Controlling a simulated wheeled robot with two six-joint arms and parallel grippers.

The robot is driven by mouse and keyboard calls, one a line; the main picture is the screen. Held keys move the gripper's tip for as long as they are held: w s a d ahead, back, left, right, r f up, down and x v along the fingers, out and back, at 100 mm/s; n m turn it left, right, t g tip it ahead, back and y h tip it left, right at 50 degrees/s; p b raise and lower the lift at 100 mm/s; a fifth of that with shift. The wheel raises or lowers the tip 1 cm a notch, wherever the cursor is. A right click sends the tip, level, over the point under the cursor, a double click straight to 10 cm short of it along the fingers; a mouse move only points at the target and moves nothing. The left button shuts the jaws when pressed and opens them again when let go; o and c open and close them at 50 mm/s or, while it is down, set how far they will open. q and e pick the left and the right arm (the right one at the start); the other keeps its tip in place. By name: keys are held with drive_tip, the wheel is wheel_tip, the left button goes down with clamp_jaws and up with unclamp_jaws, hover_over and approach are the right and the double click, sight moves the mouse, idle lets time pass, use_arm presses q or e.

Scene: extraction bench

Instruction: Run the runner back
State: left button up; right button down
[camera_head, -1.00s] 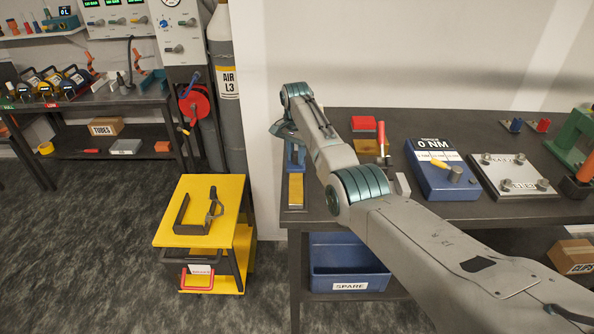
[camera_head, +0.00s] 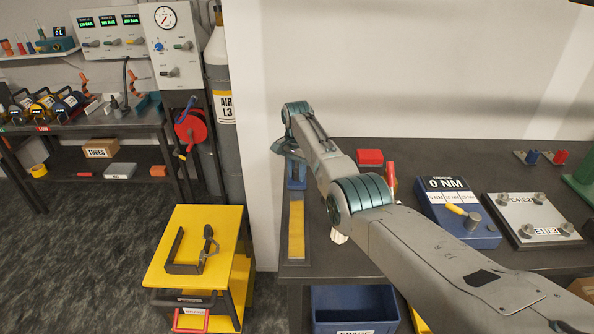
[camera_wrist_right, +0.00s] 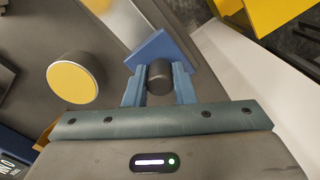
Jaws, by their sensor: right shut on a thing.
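The runner is a small blue block (camera_head: 296,183) on a rail with a yellow strip (camera_head: 296,228), at the left end of the dark bench. It stands toward the back, with a long stretch of yellow bare in front of it. In the right wrist view the blue block (camera_wrist_right: 157,47) carries a dark round knob. My right gripper (camera_wrist_right: 159,80) is shut on this knob, one finger on each side. In the head view my right arm reaches over the bench, and its wrist partly hides the runner and the rail's far end. My left gripper is not in view.
A red block (camera_head: 369,158), a blue torque box (camera_head: 458,212) and a pale plate with knobs (camera_head: 534,217) stand on the bench to the right. A wall rises behind. A yellow cart (camera_head: 193,247) stands left of the bench. A blue bin (camera_head: 355,304) is below.

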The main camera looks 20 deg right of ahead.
sight(297, 168)
drive_tip(key=c, duration=1.2)
unclamp_jaws()
drive_tip(key=shift+w+r, duration=0.2)
drive_tip(key=shift+w, duration=0.05)
drive_tip(key=shift+f, duration=0.15)
wheel_tip(297, 168, up, 10)
drive_tip(key=b, duration=0.3)
drive_tip(key=shift+w+f, duration=0.1)
drive_tip(key=shift+f, duration=0.05)
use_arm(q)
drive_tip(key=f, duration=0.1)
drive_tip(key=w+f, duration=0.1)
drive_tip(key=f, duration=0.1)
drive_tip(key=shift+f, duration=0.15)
use_arm(e)
drive_tip(key=shift+d+r, duration=0.1)
drive_tip(key=shift+r, duration=0.45)
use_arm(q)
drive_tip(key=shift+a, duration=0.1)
